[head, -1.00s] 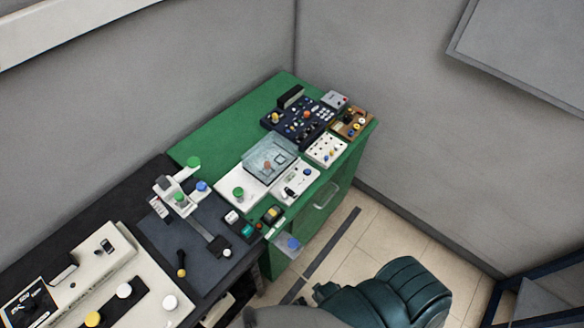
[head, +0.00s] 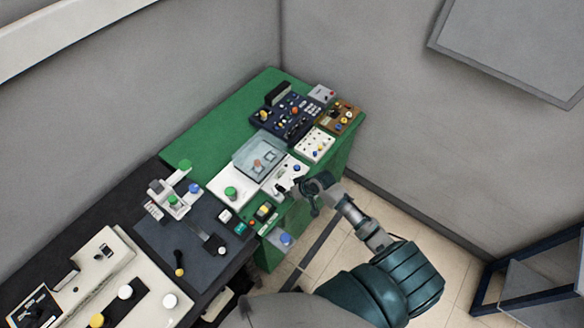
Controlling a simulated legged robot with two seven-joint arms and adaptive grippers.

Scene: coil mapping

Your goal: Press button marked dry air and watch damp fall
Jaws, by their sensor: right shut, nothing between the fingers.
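A white panel (head: 271,188) with small controls sits at the front edge of the green cabinet (head: 210,142). A blue button (head: 297,168) shows on it. My right gripper (head: 287,187) is shut and empty, over this panel's front part, hiding some of it. I cannot tell whether it touches the panel. A clear-covered box (head: 257,157) stands behind, beside a white panel with a green button (head: 231,193). No label is readable, so I cannot tell which button is marked dry air. My left gripper is not in view.
A dark control board (head: 285,118), a white knob panel (head: 315,145) and a brown box (head: 340,114) stand farther back. A dark bench (head: 150,208) with a lever device adjoins at left. The green top's rear left is bare.

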